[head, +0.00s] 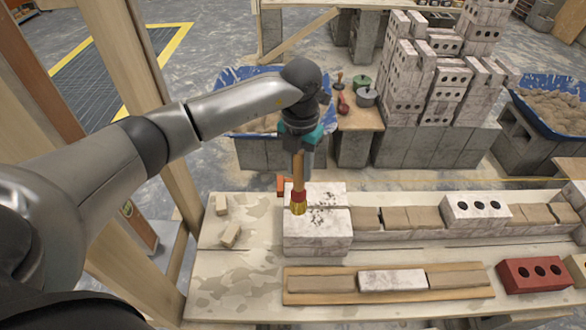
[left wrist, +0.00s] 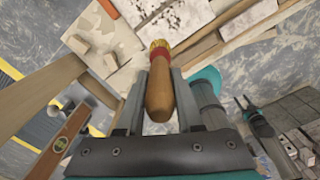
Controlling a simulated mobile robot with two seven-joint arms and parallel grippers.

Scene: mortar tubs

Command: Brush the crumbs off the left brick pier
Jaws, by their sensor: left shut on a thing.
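My left gripper (head: 299,150) is shut on the wooden handle of a brush (head: 298,190). The handle also shows between the fingers in the left wrist view (left wrist: 158,90). The brush hangs nearly upright, with a red band and yellow bristles at its lower end. The bristles are over the left part of the left brick pier (head: 318,240); I cannot tell whether they touch it. Dark crumbs (head: 322,194) lie scattered on the pier's pale top, mostly right of the bristles. A small dark pronged shape at the right of the left wrist view (left wrist: 247,108) may be my right gripper; its state is unclear.
Tan bricks and a white holed brick (head: 476,212) run right from the pier. A board with bricks (head: 305,297) and a red brick (head: 533,273) lie in front. Small tan pieces (head: 229,234) lie left on the bench. Wooden posts (head: 140,95) stand left.

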